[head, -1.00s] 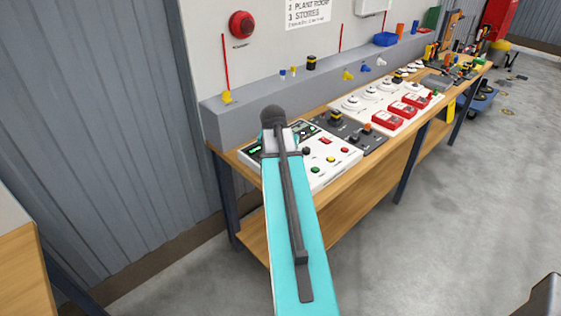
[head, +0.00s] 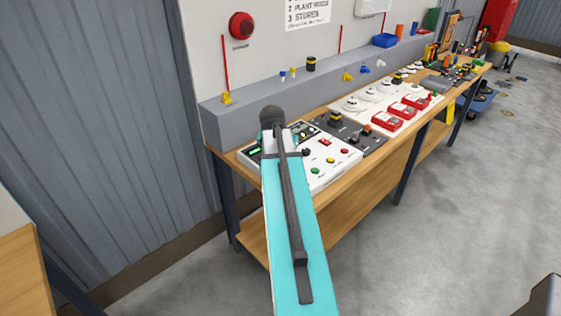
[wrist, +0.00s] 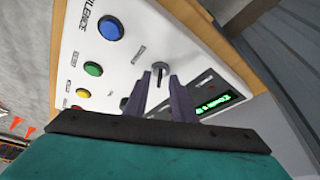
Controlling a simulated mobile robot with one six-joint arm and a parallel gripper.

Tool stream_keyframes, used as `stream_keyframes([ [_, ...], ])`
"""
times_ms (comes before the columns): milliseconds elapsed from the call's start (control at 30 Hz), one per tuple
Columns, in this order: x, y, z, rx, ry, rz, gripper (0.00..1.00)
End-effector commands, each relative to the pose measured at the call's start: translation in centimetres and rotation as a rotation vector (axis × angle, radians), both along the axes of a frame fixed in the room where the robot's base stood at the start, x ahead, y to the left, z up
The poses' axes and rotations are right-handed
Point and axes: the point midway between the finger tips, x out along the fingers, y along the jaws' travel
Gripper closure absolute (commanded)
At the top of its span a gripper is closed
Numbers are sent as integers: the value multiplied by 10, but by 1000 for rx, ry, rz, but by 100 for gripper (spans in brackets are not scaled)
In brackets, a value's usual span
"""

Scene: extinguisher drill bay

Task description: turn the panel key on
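The white alarm panel (head: 328,168) lies on the bench, partly covered by my arm in the head view. It also fills much of the wrist view (wrist: 130,75). The grey panel key (wrist: 160,70) stands up from the panel beside a small label. My gripper (wrist: 159,77) has its two dark fingers on either side of the key, with narrow gaps showing, so it looks open around it. Whether the fingers touch the key lower down is hidden. In the head view the key and fingertips are hidden behind my arm.
Blue (wrist: 110,28), green (wrist: 93,69) and yellow (wrist: 83,93) buttons sit on the panel near the key. A lit green display (wrist: 218,106) is close to the right finger. Dark switch units (head: 350,133) and red call points (head: 387,122) stand farther along the bench.

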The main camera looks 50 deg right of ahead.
Motion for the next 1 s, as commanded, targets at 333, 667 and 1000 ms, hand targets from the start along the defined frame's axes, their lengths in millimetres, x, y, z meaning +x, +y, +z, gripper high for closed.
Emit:
stream_keyframes([
  [333, -4, 9, 22, -1, -2, 0, 77],
  [667, -9, 19, 52, -1, -2, 0, 77],
  [1000, -14, 30, 83, -1, -2, -1, 77],
])
